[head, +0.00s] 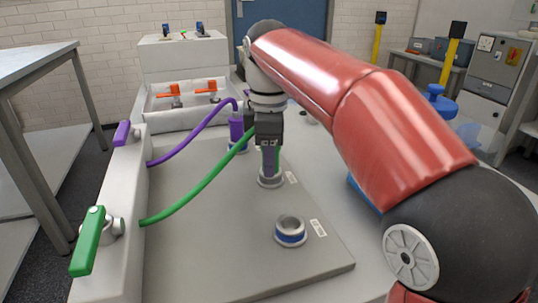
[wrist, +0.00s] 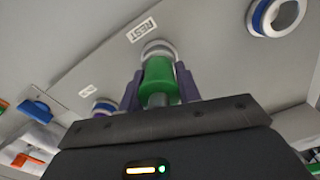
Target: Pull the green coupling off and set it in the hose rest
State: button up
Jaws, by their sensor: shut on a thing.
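The green coupling (wrist: 160,80) is upright between the two fingers of my gripper (wrist: 158,88), which is shut on it. Its lower end is at a pale ring, the hose rest (wrist: 157,48), beside a label reading REST. It looks in or right at the ring; I cannot tell how deep it sits. In the head view my gripper (head: 269,168) hides most of the coupling, just above the rest (head: 270,182). The green hose (head: 200,190) runs from it to the left wall. A blue-banded port (head: 290,231) stands empty in front.
A purple coupling (head: 236,130) with a purple hose (head: 190,136) stands behind my gripper. A green valve handle (head: 88,241) and a purple handle (head: 122,134) are on the left wall. The grey plate (head: 220,250) is clear at front left.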

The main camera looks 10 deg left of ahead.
jog(key=o, duration=1.7)
jog(key=shift+c, duration=0.2)
